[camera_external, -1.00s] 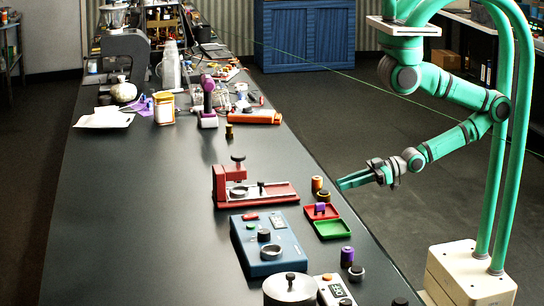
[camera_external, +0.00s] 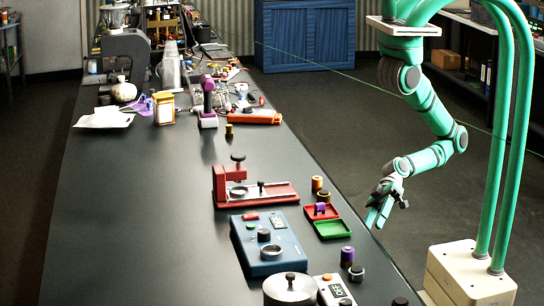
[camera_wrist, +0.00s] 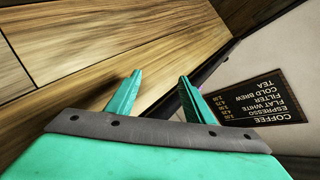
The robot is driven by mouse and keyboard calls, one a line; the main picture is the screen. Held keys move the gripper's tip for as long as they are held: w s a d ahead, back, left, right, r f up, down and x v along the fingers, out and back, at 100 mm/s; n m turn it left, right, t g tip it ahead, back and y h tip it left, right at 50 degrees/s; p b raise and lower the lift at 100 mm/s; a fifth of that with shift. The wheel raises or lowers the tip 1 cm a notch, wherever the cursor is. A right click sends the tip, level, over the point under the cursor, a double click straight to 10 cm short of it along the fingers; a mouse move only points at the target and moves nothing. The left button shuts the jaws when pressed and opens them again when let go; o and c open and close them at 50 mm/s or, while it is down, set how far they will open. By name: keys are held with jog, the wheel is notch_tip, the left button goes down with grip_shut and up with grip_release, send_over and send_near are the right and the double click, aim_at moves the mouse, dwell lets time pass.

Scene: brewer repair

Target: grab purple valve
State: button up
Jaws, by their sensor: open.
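A small purple piece (camera_external: 320,208), which looks like the purple valve, sits in the red compartment of a red and green tray (camera_external: 343,235) near the right edge of the black bench. A purple-sided cylinder (camera_external: 346,257) stands in front of the tray. My gripper (camera_external: 374,221) is just off the bench's right edge, to the right of the tray, with its green fingers pointing down. In the wrist view my gripper (camera_wrist: 160,76) is open with nothing between the fingers. That view shows no valve.
A red clamp-like fixture (camera_external: 270,194) and a blue box with knobs (camera_external: 262,262) stand left of the tray. Orange and dark cylinders (camera_external: 317,184) stand behind it. The wrist view faces wood panels (camera_wrist: 130,35) and a menu board (camera_wrist: 262,98).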

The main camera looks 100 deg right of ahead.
aim_at(349, 248)
jog(key=s+a+r+n+g+y, duration=0.4)
jog(key=a+r, duration=0.3)
jog(key=a, duration=0.4)
jog(key=w+a+r+n, duration=0.2)
jog(key=w+r+n, duration=0.1)
jog(key=w, duration=0.1)
jog(key=w+a+r+n, duration=0.3)
jog(key=w, duration=0.2)
jog(key=w+a+r+n+t, duration=0.1)
jog(key=w+a+r+n, duration=0.1)
jog(key=w+r+n, duration=0.1)
jog(key=shift+w+a+r, duration=0.15)
jog(key=shift+w+r, duration=0.1)
jog(key=shift+w, duration=0.55)
jog(key=w, duration=0.1)
jog(key=w+f+h, duration=0.1)
jog(key=w+a+h, duration=0.1)
jog(key=shift+w+f+m, duration=0.25)
jog(key=shift+f+m, duration=0.05)
jog(key=shift+m, duration=0.1)
jog(key=shift+w+a+f+m+h, duration=0.15)
jog(key=shift+w+f+m+h, duration=0.15)
jog(key=shift+w+h, duration=0.2)
jog(key=x, duration=1)
jog(key=shift+w+a, duration=0.15)
jog(key=shift+a, duration=0.05)
grip_shut()
